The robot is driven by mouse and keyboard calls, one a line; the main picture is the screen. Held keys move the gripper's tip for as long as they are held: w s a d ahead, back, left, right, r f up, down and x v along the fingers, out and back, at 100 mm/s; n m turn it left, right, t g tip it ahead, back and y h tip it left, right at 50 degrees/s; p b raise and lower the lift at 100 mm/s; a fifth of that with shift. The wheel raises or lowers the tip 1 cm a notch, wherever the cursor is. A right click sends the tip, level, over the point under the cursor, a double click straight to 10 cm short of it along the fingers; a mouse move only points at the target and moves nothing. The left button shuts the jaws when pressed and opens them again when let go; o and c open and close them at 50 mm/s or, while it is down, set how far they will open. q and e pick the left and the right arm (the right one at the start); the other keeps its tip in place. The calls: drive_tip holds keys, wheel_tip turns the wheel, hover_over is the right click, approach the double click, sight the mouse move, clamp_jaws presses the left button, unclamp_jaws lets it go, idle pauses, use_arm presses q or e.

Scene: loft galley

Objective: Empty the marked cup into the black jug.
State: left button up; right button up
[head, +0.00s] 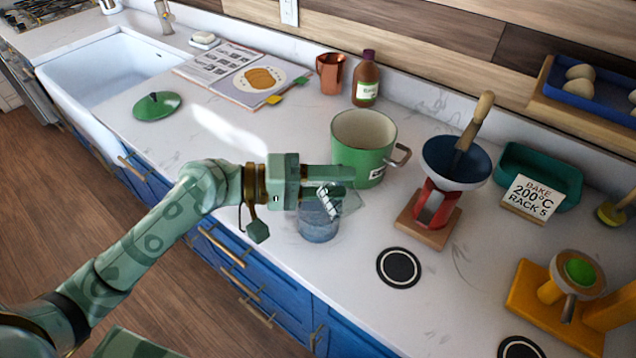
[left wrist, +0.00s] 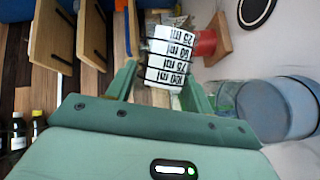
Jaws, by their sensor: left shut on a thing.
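The marked cup (head: 327,201) has a white scale band with black ml marks. It also shows in the left wrist view (left wrist: 172,60), between my fingers. My left gripper (head: 337,183) is shut on it. The cup looks tilted in the head view, partly hidden by the gripper. A bluish-grey see-through vessel (head: 318,224) stands on the counter just below the cup; it also shows at the right of the left wrist view (left wrist: 278,110). I see no clearly black jug. I cannot tell the cup's contents. My right gripper is not in view.
A green pot (head: 365,135) stands just behind the gripper. To the right are a red stand with a blue bowl (head: 455,160), a teal tray (head: 535,170) and a yellow stand (head: 560,310). A black coaster (head: 398,267) lies on the counter near its front edge.

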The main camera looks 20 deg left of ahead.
sight(332, 210)
use_arm(q)
drive_tip(key=shift+s+d+f, duration=0.1)
drive_tip(key=shift+s+f, duration=0.05)
drive_tip(key=shift+f, duration=0.1)
drive_tip(key=shift+d+r+m+y+p, duration=0.1)
drive_tip(key=shift+r+m+y+p, duration=0.3)
drive_tip(key=shift+r+m+p, duration=0.5)
drive_tip(key=m+p, duration=0.1)
drive_tip(key=m+y+p, duration=0.1)
drive_tip(key=s+f+m+y+p, duration=0.1)
drive_tip(key=shift+d+f+t+p, duration=0.1)
drive_tip(key=shift+d+t+p, duration=0.2)
drive_tip(key=shift+t+p, duration=0.1)
drive_tip(key=s+d+m+p, duration=0.1)
drive_tip(key=p, duration=0.1)
drive_tip(key=s+d+f+m+t+y+p, duration=0.1)
drive_tip(key=m+p, duration=0.1)
drive_tip(key=p, duration=0.1)
drive_tip(key=shift+d+f+y, duration=0.15)
drive_tip(key=shift+y, duration=0.15)
drive_tip(key=shift+s+d+f+m+t+y+p, duration=0.25)
drive_tip(key=shift+s+d+f+m, duration=0.15)
drive_tip(key=shift+f, duration=0.45)
drive_tip(key=shift+s+d+f+m+t+y+p, duration=0.15)
drive_tip(key=shift+s+d+f+m+y, duration=0.15)
drive_tip(key=shift+f+m, duration=0.4)
drive_tip(key=shift+s+d+f+m+t+y+p, duration=0.2)
drive_tip(key=shift+s+d+f+m, duration=0.15)
drive_tip(key=shift+f, duration=0.6)
